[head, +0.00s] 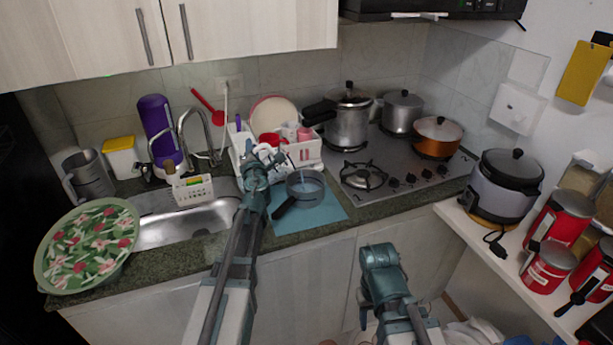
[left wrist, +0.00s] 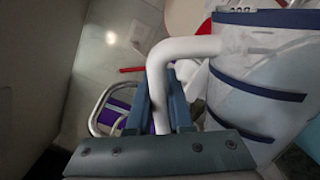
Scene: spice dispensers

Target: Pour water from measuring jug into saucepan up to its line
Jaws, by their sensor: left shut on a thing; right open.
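My left gripper (head: 257,172) is shut on the white handle of the measuring jug (head: 268,155). In the left wrist view, the fingers (left wrist: 160,110) close around the handle, and the jug (left wrist: 262,85) is pale and translucent with dark blue bands. The jug is up beside the saucepan (head: 308,190), to its left; my gripper partly hides it in the head view. The saucepan is grey with a dark handle and sits on a blue mat (head: 318,216). A thin pale blue streak shows inside it; its water level is too small to read. My right gripper (head: 380,256) is open and empty before the cabinets.
A white dish rack (head: 305,152) stands behind the saucepan. The sink (head: 175,228) lies to the left, with a floral tray (head: 88,245) at the counter's left end. The gas hob (head: 400,165) with several pots is to the right.

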